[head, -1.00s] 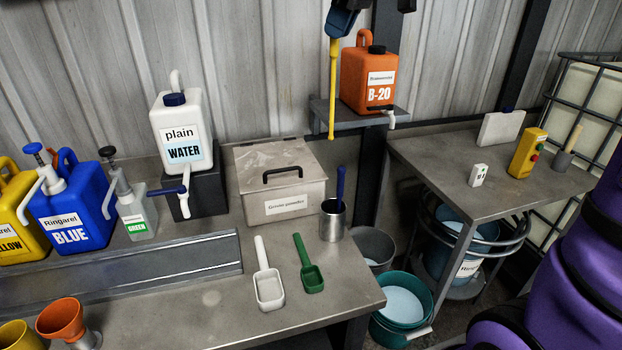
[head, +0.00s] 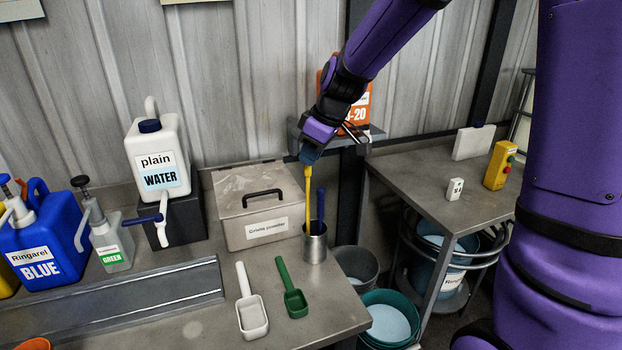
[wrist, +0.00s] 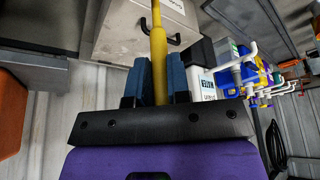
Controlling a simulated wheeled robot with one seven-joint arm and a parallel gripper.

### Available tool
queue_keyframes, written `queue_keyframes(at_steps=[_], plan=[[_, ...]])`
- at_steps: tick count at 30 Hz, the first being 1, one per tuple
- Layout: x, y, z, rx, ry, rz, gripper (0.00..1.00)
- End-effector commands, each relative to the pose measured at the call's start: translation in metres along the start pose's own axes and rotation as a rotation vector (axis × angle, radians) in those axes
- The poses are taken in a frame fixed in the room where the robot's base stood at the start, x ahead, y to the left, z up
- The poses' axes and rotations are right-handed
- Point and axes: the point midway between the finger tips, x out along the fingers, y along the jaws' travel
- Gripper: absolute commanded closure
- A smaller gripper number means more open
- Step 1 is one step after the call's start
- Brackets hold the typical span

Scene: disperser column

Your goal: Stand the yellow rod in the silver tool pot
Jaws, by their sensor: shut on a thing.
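The yellow rod (head: 308,196) hangs nearly upright from my gripper (head: 311,154). Its lower end overlaps the mouth of the silver tool pot (head: 315,247); I cannot tell how far inside it is. The pot stands at the table's right side, with a dark blue rod (head: 321,203) in it. In the wrist view, the yellow rod (wrist: 158,40) runs between the two blue fingers of my gripper (wrist: 157,75), which is shut on it. The pot is not clearly seen in the wrist view.
A lidded metal box (head: 255,205) stands close left of the pot. A white scoop (head: 251,312) and a green scoop (head: 293,300) lie in front. An orange B-20 can (head: 358,112) stands on a shelf behind my arm. Buckets (head: 390,318) stand below the table's right edge.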

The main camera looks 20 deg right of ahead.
Motion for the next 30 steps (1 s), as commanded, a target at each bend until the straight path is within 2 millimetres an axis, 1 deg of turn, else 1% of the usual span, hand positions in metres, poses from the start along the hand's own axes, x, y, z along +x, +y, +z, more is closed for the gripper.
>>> queue_keyframes(at_steps=[1,3,11,15,18,29,30], plan=[[0.008,0.000,0.004,0.002,-0.003,-0.003,1.00],[0.015,0.000,0.006,0.002,-0.001,-0.001,1.00],[0.030,0.000,0.013,0.002,-0.001,-0.002,1.00],[0.049,0.000,0.020,0.002,-0.002,-0.003,1.00],[0.059,-0.001,0.024,0.001,-0.001,-0.002,1.00],[0.062,0.000,0.025,0.001,0.000,0.000,1.00],[0.062,0.000,0.026,0.000,0.000,0.000,0.81]])
